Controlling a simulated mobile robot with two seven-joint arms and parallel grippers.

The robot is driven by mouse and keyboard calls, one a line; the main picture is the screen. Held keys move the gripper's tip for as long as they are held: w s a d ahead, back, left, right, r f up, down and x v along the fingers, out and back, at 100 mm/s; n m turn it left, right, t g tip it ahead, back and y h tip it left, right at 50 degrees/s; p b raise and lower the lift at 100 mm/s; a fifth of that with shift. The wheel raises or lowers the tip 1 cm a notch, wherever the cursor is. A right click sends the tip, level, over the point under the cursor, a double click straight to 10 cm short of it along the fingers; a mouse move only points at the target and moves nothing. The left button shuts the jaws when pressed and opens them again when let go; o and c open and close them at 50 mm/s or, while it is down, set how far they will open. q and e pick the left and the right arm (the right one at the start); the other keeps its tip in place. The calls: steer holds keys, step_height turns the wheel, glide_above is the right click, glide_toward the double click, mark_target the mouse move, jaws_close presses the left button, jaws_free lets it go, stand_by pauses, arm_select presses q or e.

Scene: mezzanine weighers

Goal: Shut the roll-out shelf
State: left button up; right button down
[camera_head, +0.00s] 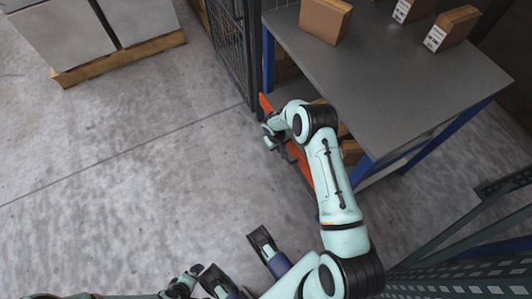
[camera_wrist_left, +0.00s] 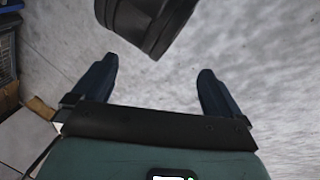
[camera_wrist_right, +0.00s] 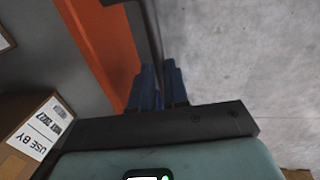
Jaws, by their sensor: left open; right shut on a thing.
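The roll-out shelf shows its orange front (camera_head: 303,168) sticking out from under the grey bench, partly hidden behind my right arm. In the right wrist view the orange front (camera_wrist_right: 100,40) runs beside a dark upright bar, the shelf's handle (camera_wrist_right: 152,30). My right gripper (camera_wrist_right: 159,85) has its fingers close together around this bar. In the head view my right gripper (camera_head: 272,137) is at the shelf's front, mostly covered by its own wrist. My left gripper (camera_head: 238,262) is open and empty over the floor, away from the shelf; its spread fingers show in the left wrist view (camera_wrist_left: 152,88).
Cartons sit on the shelf, one with a label (camera_wrist_right: 38,130). The grey bench top (camera_head: 390,90) above holds several cartons. A black mesh fence (camera_head: 228,45) stands left of the bench, a loaded pallet (camera_head: 120,58) farther left. The floor (camera_head: 130,180) in front is clear.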

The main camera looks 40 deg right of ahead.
arm_select(q)
steer(key=shift+w+a+f+t+b, duration=0.35)
steer(key=shift+w+f, duration=0.1)
steer(key=shift+w, duration=0.2)
arm_select(e)
steer(key=shift+s+d, duration=0.25)
steer(key=shift+d, duration=0.65)
steer(key=shift+s+d, duration=0.2)
steer(key=shift+d, duration=0.65)
steer(key=shift+d, duration=0.1)
steer(key=c, duration=1.1)
jaws_free()
steer(key=shift+w+r, duration=0.1)
steer(key=shift+r, duration=0.1)
arm_select(q)
steer(key=s+d+r+g+p, duration=0.1)
steer(key=s+d+r+p, duration=0.1)
steer(key=s+r+p, duration=0.1)
steer(key=shift+s+d+r+g+h, duration=0.2)
steer(key=shift+s+g+h, duration=0.15)
steer(key=shift+s, duration=0.45)
arm_select(e)
step_height(320, 180, up, 13)
glide_above(289, 146)
steer(key=a, duration=0.3)
steer(key=shift+w+a+f, duration=0.1)
steer(key=shift+w, duration=0.35)
